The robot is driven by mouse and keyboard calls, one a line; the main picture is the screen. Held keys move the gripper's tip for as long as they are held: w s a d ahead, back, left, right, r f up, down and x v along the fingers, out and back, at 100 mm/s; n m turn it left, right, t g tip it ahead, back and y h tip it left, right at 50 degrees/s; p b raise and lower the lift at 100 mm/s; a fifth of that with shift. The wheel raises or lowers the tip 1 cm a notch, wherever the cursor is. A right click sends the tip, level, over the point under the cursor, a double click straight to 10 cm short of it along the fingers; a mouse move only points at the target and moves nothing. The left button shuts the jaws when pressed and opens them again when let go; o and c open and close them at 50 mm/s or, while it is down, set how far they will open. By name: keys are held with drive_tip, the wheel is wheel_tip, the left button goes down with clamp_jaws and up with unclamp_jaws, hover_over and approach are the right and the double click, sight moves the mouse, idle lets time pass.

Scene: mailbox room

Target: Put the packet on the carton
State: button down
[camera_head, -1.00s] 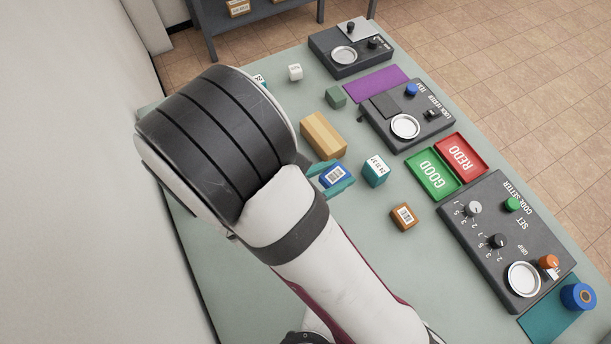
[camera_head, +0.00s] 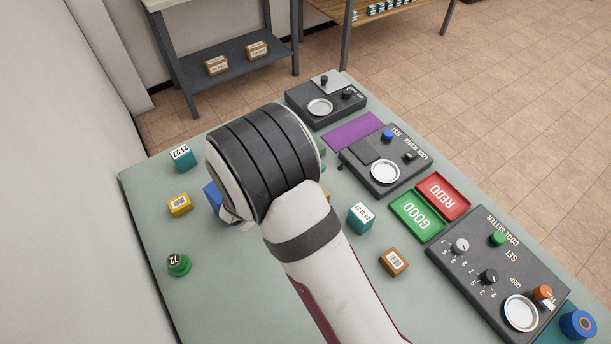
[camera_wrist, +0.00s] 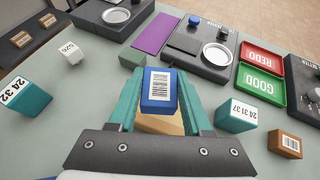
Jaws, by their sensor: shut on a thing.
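The blue packet (camera_wrist: 159,87) with a white barcode label is between the teal fingers of my gripper (camera_wrist: 158,80) in the wrist view, and the jaws are shut on it. The tan carton (camera_wrist: 160,125) shows in part behind and below the packet, between the fingers. I cannot tell whether the packet touches the carton or is above it.
A teal numbered box (camera_head: 361,217) and an orange box (camera_head: 394,262) stand to the right. A yellow box (camera_head: 179,205), another teal box (camera_head: 182,158) and a green round piece (camera_head: 178,264) stand left. Green (camera_head: 416,215) and red (camera_head: 443,195) trays lie beyond.

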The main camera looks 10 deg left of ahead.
drive_tip(key=shift+a+f, duration=0.2)
drive_tip(key=shift+f, duration=0.9)
drive_tip(key=shift+a+f, duration=0.15)
drive_tip(key=shift+f, duration=0.95)
drive_tip(key=shift+f, duration=0.1)
drive_tip(key=shift+c, duration=1.7)
unclamp_jaws()
